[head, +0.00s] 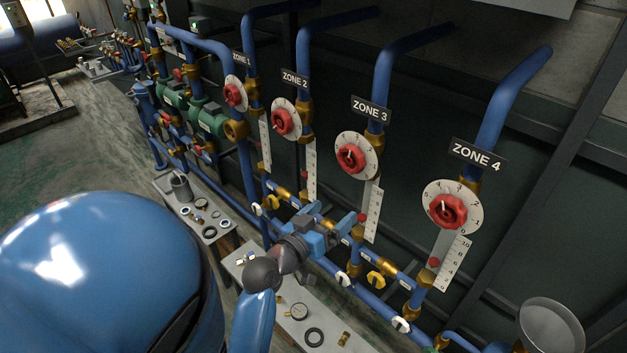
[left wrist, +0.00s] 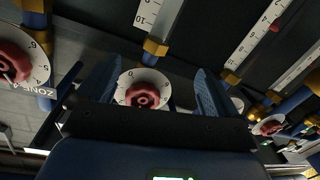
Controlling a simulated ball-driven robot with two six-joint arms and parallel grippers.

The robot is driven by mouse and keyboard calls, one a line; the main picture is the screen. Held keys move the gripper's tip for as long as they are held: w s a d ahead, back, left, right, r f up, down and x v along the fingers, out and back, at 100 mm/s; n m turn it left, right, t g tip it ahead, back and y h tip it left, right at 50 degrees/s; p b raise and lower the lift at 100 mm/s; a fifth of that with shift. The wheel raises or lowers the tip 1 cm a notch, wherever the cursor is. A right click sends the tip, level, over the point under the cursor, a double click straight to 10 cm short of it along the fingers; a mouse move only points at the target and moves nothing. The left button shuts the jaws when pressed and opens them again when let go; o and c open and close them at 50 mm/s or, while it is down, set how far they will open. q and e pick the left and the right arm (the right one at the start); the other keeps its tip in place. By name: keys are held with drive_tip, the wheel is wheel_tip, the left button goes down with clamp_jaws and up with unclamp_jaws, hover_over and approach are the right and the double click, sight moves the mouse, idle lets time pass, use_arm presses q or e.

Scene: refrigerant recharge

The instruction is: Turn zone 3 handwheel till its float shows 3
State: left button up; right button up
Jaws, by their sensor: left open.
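The zone 3 handwheel (head: 351,158) is red, on a white numbered dial (head: 369,147) under the ZONE 3 sign (head: 371,109). Its white scale (head: 373,210) hangs below, with a red float (head: 362,217) low beside it; the exact reading is too small to tell. My left gripper (head: 328,222) is open and empty, below and left of the handwheel and apart from it. In the left wrist view, turned upside down, the same handwheel (left wrist: 143,95) shows between the two spread fingers (left wrist: 156,80), some way beyond them. My right gripper is not seen.
The zone 4 handwheel (head: 447,211) is to the right, the zone 2 handwheel (head: 286,122) to the left. Blue pipes (head: 385,90) and yellow valve handles (head: 376,280) surround the gripper. A bench (head: 283,322) with small parts stands below.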

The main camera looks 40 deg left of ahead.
sight(348, 161)
use_arm(q)
drive_tip(key=s+a+r+m+h+p, duration=0.2)
drive_tip(key=s+r+m+p, duration=0.15)
drive_tip(key=r, duration=0.65)
drive_tip(key=shift+t, duration=0.3)
drive_tip(key=w+p, duration=0.1)
drive_tip(key=w, duration=0.2)
drive_tip(key=w+p, duration=0.1)
drive_tip(key=w, duration=0.5)
drive_tip(key=shift+w+d+p, duration=0.2)
drive_tip(key=shift+d+p, duration=0.1)
drive_tip(key=shift+p, duration=0.1)
drive_tip(key=shift+w, duration=0.2)
drive_tip(key=shift+c, duration=0.2)
drive_tip(key=c, duration=1)
drive_tip(key=shift+n, duration=0.35)
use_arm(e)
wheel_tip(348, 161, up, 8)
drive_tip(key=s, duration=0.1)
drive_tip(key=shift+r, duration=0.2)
use_arm(q)
drive_tip(key=shift+p, duration=0.4)
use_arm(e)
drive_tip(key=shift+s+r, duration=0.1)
use_arm(q)
drive_tip(key=shift+n, duration=0.6)
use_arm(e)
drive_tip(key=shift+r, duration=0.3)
